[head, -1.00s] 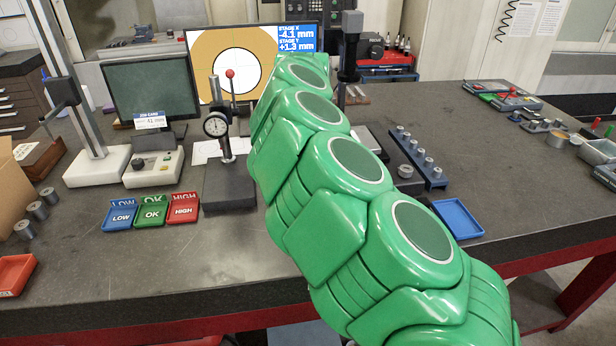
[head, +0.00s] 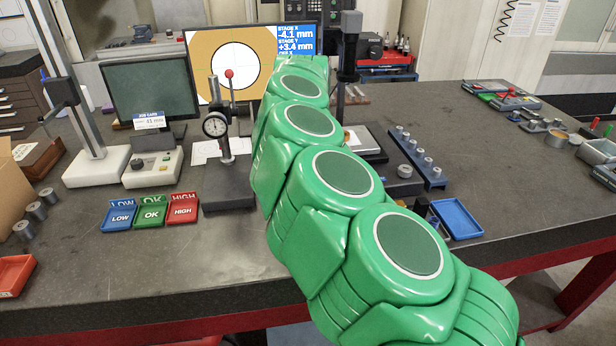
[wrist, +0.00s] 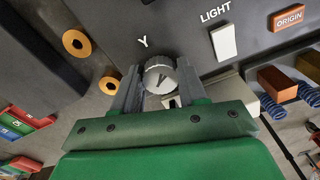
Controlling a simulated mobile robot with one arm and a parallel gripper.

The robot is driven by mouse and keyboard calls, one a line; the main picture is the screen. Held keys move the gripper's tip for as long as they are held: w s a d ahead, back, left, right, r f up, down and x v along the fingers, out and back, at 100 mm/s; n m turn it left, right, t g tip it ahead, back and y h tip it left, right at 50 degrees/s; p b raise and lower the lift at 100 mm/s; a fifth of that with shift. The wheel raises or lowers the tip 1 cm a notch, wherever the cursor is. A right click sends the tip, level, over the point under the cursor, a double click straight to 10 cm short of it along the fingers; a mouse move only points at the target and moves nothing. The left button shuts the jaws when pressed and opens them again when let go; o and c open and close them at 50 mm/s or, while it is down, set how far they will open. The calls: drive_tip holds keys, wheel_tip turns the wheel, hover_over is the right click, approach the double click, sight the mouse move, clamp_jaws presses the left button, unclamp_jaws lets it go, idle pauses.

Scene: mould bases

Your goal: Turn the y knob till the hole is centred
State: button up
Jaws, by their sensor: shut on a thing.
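In the wrist view, my gripper (wrist: 158,84) is shut on the round grey Y knob (wrist: 161,73), with a finger on each side of it. A dark pointer mark shows on the knob's face, and the letter Y is printed on the panel above it. In the head view, the screen (head: 196,43) shows the hole (head: 238,66) as a white disc on orange, with thin cross lines. Its exact offset is too small to tell. The stage readout (head: 297,38) reads X -4.1 mm and Y +3.4 mm. My green arm hides the knob and gripper there.
In the wrist view, a white LIGHT switch (wrist: 224,42) and an orange ORIGIN button (wrist: 288,18) are on the panel right of the knob. A dial gauge stand (head: 229,190) and the LOW, OK and HIGH trays (head: 150,213) stand left of my arm.

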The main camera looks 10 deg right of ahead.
idle(0.3)
drive_tip(key=o, duration=1.1)
drive_tip(key=shift+c, duration=0.2)
drive_tip(key=shift+r, duration=3.9)
